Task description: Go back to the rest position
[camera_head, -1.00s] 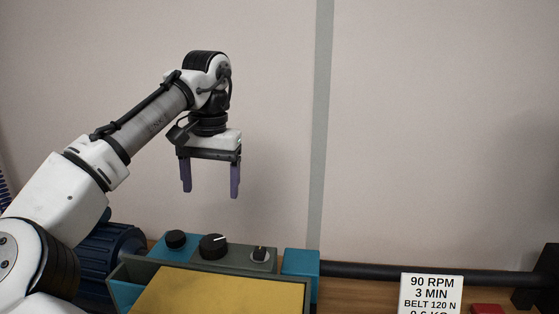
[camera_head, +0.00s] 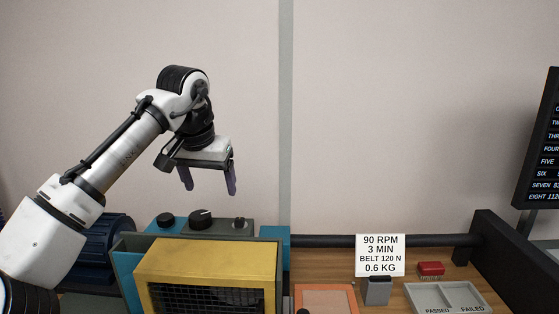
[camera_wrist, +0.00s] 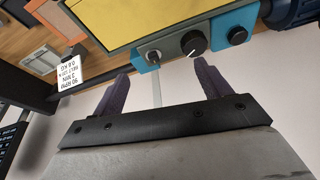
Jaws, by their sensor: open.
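My gripper (camera_head: 208,181) is open and empty, with two purple fingers spread apart. In the head view it hangs in the air above the control box and in front of the wall, tilted slightly. In the wrist view the two fingers (camera_wrist: 158,82) point toward the control box (camera_wrist: 185,38), with nothing between them. The control box also shows in the head view (camera_head: 218,230), with black knobs on its top, behind a yellow guard (camera_head: 205,258) with a dark mesh front.
A sign (camera_head: 380,255) reads 90 RPM, 3 MIN, BELT 120 N, 0.6 KG. Right of it are a red block (camera_head: 431,268) and a grey tray (camera_head: 470,292) marked PASSED and FAILED. A dark screen (camera_head: 540,150) stands at far right. A blue motor (camera_head: 100,245) is behind my arm.

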